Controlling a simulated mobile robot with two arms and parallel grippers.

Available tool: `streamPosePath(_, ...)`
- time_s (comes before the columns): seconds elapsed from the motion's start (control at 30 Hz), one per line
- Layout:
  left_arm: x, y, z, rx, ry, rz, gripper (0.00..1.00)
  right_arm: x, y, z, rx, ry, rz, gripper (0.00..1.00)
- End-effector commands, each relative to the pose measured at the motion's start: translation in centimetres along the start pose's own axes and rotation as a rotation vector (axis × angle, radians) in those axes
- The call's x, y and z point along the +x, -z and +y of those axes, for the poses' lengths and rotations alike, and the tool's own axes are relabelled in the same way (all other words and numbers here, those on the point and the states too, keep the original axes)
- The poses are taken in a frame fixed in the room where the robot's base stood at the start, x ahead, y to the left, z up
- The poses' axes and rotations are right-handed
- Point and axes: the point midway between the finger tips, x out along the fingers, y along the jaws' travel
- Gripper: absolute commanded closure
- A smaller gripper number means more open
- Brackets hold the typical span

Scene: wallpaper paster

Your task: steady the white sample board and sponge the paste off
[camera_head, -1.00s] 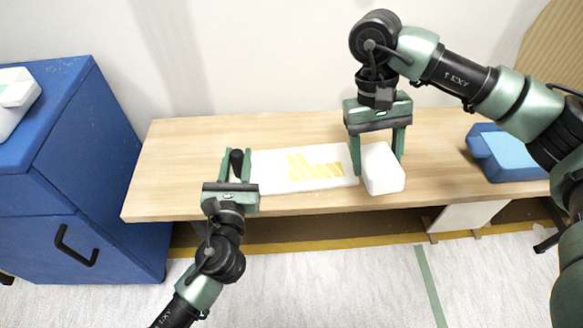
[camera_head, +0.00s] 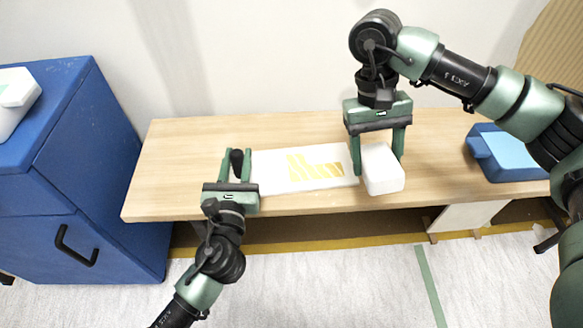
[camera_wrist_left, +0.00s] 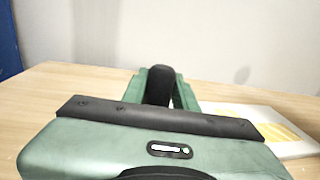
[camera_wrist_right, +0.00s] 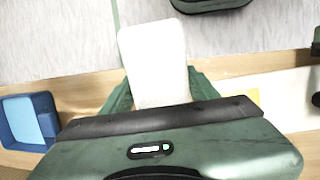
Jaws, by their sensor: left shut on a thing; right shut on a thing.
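The white sample board (camera_head: 270,184) lies flat on the wooden table, with several yellow paste streaks (camera_head: 315,168) on its middle and right part. A black handle (camera_head: 237,160) stands at its left end. My left gripper (camera_head: 237,154) is shut on this handle, which also shows between the fingers in the left wrist view (camera_wrist_left: 160,84). My right gripper (camera_head: 378,158) points down and is shut on a white block-like sponge (camera_head: 384,172) just right of the board. The sponge sticks out past the fingers in the right wrist view (camera_wrist_right: 155,62). Whether it touches the board or table is unclear.
A blue tub (camera_head: 485,148) with a lighter blue inside stands at the table's right. A blue cabinet (camera_head: 110,215) is left of the table (camera_head: 180,150), with a white object (camera_head: 15,103) on top. The wall closes off the back. The table's left part is clear.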

Motion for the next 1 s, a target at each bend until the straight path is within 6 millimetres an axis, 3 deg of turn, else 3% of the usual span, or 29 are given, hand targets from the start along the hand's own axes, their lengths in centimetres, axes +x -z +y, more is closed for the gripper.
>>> streamPosePath(0.3, 0.0, 0.3, 0.0, 0.000, 0.000, 0.005, 1.00, 0.0, 0.0, 0.0, 0.000, 0.000, 0.000, 0.83)
streamPosePath(0.33, 0.0, 0.3, 0.0, 0.000, 0.000, 0.005, 1.00, 0.0, 0.0, 0.0, 0.000, 0.000, 0.000, 0.49)
streamPosePath(0.47, 0.0, 0.4, 0.0, 0.000, 0.000, 0.006, 1.00, 0.0, 0.0, 0.0, 0.000, 0.000, 0.000, 0.83)
streamPosePath(0.67, -0.1, 0.4, 0.0, 0.000, 0.000, 0.007, 1.00, -0.5, 1.1, -1.6, -0.006, 0.017, 0.025, 0.83)
streamPosePath(1.0, -0.1, 0.5, 0.0, 0.001, 0.000, 0.008, 1.00, -3.5, 7.2, -11.9, -0.042, 0.110, 0.190, 0.83)
